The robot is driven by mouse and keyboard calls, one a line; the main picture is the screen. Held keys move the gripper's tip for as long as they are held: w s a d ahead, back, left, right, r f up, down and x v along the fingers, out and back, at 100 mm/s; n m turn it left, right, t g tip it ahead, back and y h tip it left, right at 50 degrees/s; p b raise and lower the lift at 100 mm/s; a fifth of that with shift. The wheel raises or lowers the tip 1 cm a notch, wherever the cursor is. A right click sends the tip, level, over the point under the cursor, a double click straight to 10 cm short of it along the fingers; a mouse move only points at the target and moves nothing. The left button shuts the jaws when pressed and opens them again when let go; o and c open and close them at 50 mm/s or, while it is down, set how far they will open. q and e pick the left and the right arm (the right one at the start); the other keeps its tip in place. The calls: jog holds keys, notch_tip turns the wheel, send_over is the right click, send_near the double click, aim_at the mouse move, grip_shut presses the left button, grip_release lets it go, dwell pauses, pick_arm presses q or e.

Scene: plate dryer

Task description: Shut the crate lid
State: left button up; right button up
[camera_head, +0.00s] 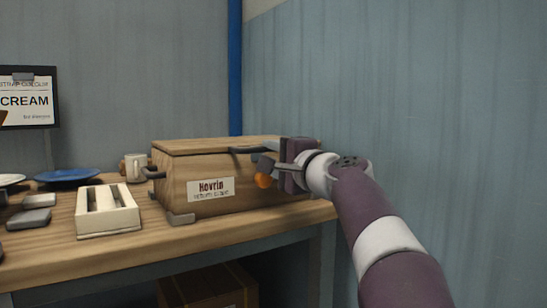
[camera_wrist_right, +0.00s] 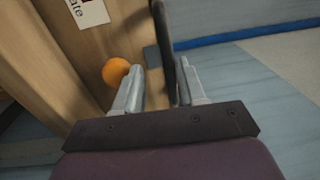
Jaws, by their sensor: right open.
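The wooden crate (camera_head: 250,197) stands on the table with a white "Hovrin" label (camera_head: 210,188) on its front. Its lid (camera_head: 205,147) lies flat or nearly flat over the top; I cannot tell whether a small gap remains. My right gripper (camera_head: 262,162) is at the crate's front right, just below the lid edge. In the right wrist view its fingers (camera_wrist_right: 157,92) are apart, with a dark bar (camera_wrist_right: 164,50) running between them. The bar looks like a handle; contact is unclear. An orange ball-like thing (camera_wrist_right: 116,71) is beside one finger, by the crate front. My left gripper is out of view.
A cream slotted rack (camera_head: 107,211) stands left of the crate on the wooden table (camera_head: 150,246). A wall (camera_head: 420,110) rises close on the right. A cardboard box (camera_head: 208,287) sits below the table.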

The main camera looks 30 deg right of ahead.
jog(key=shift+s+r, duration=0.1)
jog(key=s+d+f, duration=0.1)
jog(key=s, duration=1.1)
jog(key=shift+s, duration=0.2)
